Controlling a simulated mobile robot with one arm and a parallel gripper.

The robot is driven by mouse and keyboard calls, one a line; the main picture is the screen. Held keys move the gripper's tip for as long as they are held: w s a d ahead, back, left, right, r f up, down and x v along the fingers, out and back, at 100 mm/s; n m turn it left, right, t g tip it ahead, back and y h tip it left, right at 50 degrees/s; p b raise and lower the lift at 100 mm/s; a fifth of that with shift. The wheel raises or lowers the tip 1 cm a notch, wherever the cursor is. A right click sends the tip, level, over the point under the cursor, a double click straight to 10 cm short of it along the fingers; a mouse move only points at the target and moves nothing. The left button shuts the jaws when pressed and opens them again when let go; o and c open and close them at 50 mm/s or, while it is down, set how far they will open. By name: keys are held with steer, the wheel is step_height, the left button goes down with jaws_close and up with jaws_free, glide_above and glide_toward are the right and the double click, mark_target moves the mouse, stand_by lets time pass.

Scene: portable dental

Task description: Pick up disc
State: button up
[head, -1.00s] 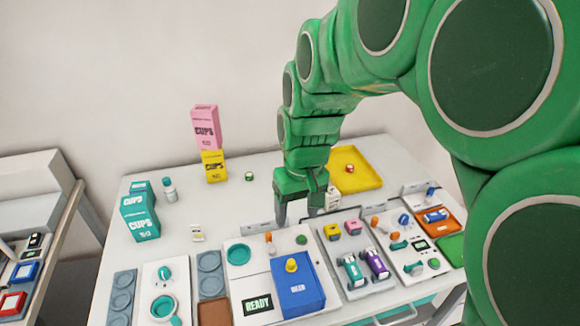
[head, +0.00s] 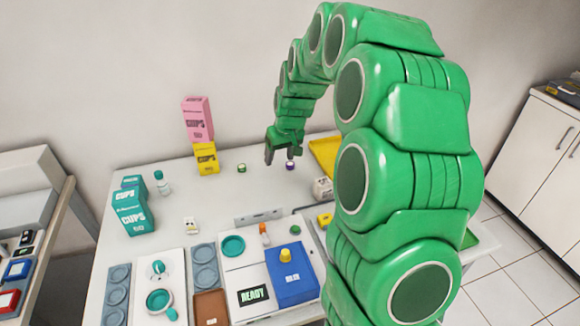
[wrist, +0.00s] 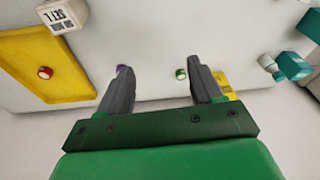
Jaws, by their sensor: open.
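Several small round pieces that could be the disc lie at the back of the white table. A green-and-white one (head: 241,168) lies beside the yellow cups box; in the wrist view it (wrist: 181,74) shows between my fingers, nearer the right one. A purple one (head: 290,164) lies by my gripper; in the wrist view it (wrist: 121,69) is partly hidden behind the left finger. A red one (wrist: 44,73) sits in the yellow tray (wrist: 72,86). My gripper (head: 279,155) is open and empty near the table's back edge, its fingers (wrist: 160,67) apart.
Pink (head: 198,119) and yellow (head: 206,158) cups boxes are stacked left of my gripper. A white block (head: 323,189) stands to its right. Teal boxes (head: 131,211) stand at the left. Trays and a blue box (head: 292,280) fill the front. The middle back is mostly clear.

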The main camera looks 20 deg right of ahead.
steer(key=t, duration=0.2)
glide_toward(290, 164)
steer(key=shift+w+a+f+h, duration=0.15)
steer(key=shift+w+f, duration=0.1)
steer(key=shift+f, duration=0.3)
steer(key=shift+w+a+f+h, duration=0.1)
steer(key=shift+w+f, duration=0.15)
steer(key=shift+f, duration=0.3)
steer(key=shift+w+a+f+h, duration=0.15)
steer(key=shift+w+f, duration=0.1)
steer(key=shift+f, duration=0.3)
steer(key=shift+w+x, duration=0.2)
steer(key=shift+x, duration=2.35)
steer(key=shift+r, duration=0.1)
steer(key=c, duration=1.1)
